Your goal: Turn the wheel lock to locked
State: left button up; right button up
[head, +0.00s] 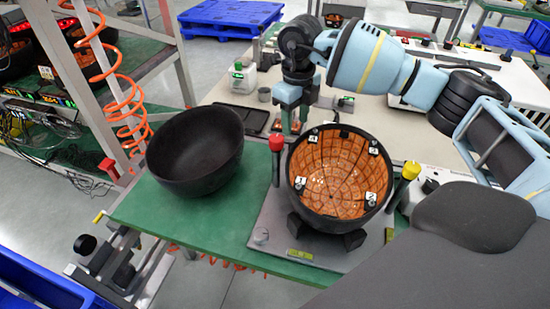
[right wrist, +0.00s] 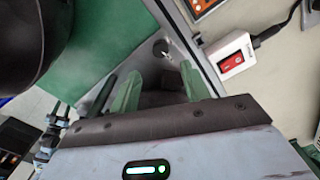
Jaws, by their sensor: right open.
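No part shows clearly as the wheel lock. A metal bracket (head: 125,262) with black knobs and a yellow-tipped lever (head: 100,216) is at the bench's left front edge; I cannot tell whether it is the lock. My right gripper (head: 292,122) is open and points down behind the orange-lined bowl (head: 340,172), near a red-knobbed post (head: 276,143). In the right wrist view its two green fingers (right wrist: 157,90) are apart, with a grey plate edge and a dark round knob (right wrist: 160,48) beyond them. I see nothing held. My left gripper is not in view.
A black bowl (head: 195,152) sits on the green mat (head: 200,220). A yellow-knobbed post (head: 411,170) stands right of the orange-lined bowl. An orange coiled hose (head: 115,85) hangs at the left. A white box with a red switch (right wrist: 234,58) lies near the gripper.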

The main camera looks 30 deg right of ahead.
jog(key=shift+w+r, duration=0.1)
jog(key=shift+w+d, duration=0.1)
jog(key=shift+f, duration=3.9)
